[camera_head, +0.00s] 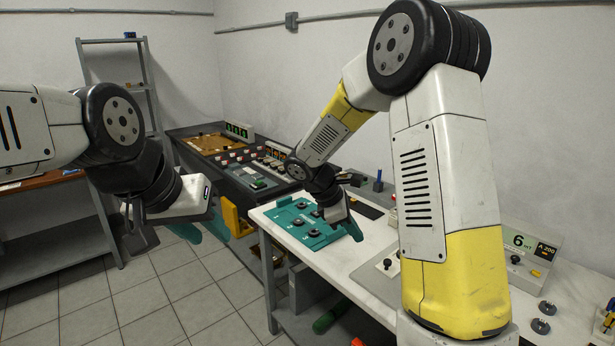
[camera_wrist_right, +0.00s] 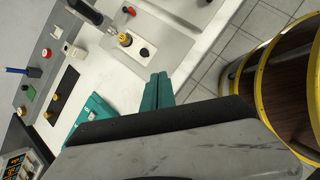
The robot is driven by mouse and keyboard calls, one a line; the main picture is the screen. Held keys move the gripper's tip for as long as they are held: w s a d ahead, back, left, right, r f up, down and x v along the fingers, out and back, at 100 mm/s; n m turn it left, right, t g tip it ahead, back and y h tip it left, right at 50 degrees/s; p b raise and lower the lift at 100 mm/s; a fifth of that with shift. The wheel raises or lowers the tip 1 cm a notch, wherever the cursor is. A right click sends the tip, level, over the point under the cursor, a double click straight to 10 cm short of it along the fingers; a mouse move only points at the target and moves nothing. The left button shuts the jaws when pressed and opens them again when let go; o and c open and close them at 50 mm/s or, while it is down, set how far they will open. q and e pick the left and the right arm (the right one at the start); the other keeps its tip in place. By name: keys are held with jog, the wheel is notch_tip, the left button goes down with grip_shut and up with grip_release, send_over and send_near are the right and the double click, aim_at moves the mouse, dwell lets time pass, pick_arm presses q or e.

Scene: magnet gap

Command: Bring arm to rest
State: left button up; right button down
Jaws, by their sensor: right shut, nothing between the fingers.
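My right gripper (camera_head: 354,230) hangs over the white workbench (camera_head: 376,235), near the right edge of a teal plate (camera_head: 290,222). In the right wrist view its teal fingers (camera_wrist_right: 157,92) are together with nothing between them, above the bench top. My right arm is bent, its upper link standing large in the foreground. My left gripper (camera_head: 202,228) is to the left, over the tiled floor in the picture. Its two teal fingertips show apart, with nothing seen between them.
The teal plate carries several black round pieces. Behind it stands a dark console (camera_head: 245,178) with a brown panel. A display box (camera_head: 530,248) and black discs (camera_head: 544,308) lie at the bench's right. A yellow-rimmed brown barrel (camera_wrist_right: 284,80) stands on the floor beside the bench.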

jog(key=s+r+m+t+y, duration=0.2)
jog(key=s+r+m+y, duration=0.2)
jog(key=s+r+m, duration=0.4)
jog(key=s+a+r+m+t+y, duration=0.1)
jog(key=s+r+m+t+y, duration=0.2)
jog(key=s+r+m, duration=0.5)
jog(key=shift+s+y, duration=0.8)
jog(key=shift+s, duration=1.9)
